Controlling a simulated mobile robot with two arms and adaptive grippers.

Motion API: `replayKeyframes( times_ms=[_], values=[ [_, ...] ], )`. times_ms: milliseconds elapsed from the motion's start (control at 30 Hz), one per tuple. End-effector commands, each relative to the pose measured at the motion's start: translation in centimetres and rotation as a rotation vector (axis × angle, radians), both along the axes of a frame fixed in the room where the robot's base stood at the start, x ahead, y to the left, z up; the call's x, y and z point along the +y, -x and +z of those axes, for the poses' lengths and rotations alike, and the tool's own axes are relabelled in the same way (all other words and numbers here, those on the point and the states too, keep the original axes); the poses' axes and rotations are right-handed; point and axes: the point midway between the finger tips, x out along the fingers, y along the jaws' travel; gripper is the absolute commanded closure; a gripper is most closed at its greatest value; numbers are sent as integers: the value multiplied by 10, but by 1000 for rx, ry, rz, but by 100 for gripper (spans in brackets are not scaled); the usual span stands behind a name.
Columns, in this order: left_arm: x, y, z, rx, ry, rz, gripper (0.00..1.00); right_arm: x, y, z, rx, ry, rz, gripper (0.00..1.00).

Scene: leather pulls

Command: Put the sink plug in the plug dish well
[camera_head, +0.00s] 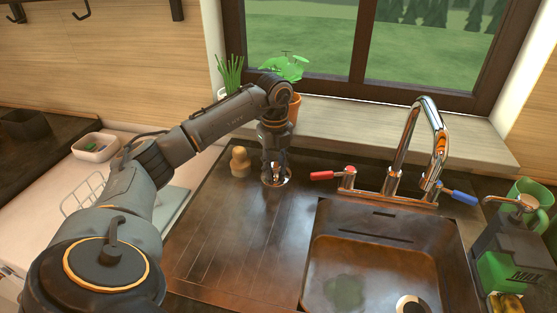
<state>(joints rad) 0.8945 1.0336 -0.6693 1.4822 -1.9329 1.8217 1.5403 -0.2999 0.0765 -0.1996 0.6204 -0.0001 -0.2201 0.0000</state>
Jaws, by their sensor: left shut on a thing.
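My left gripper (275,178) points down over the back of the dark counter, left of the tap. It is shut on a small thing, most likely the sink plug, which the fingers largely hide. A small round dish with a pale, shiny rim (289,179) lies directly under and around the fingertips; it looks like the plug dish. Its well is mostly hidden, and I cannot tell whether the held thing touches it. My right gripper is not in view.
A wooden knobbed object (240,162) stands just left of the gripper. The tap (395,178) has red (322,175) and blue (460,197) handles behind the sink basin (335,250). A soap dispenser (505,245) stands right. The ribbed drainboard (225,245) is clear.

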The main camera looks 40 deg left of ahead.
Motion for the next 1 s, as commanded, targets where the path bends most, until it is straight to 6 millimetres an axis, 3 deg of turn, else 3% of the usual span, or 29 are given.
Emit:
replayKeyframes(
  times_ms=[367,500,867,900,1000],
  values=[
    [19,-35,1,1,0,1,100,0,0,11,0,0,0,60],
    [19,-33,-14,4,-1,-2,100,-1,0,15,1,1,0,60],
    [19,-33,-19,1,-1,-1,100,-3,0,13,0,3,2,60],
    [19,-33,-19,1,-1,-1,67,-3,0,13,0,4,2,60],
    [19,-33,-18,2,-2,-1,48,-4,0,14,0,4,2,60]
  ],
)
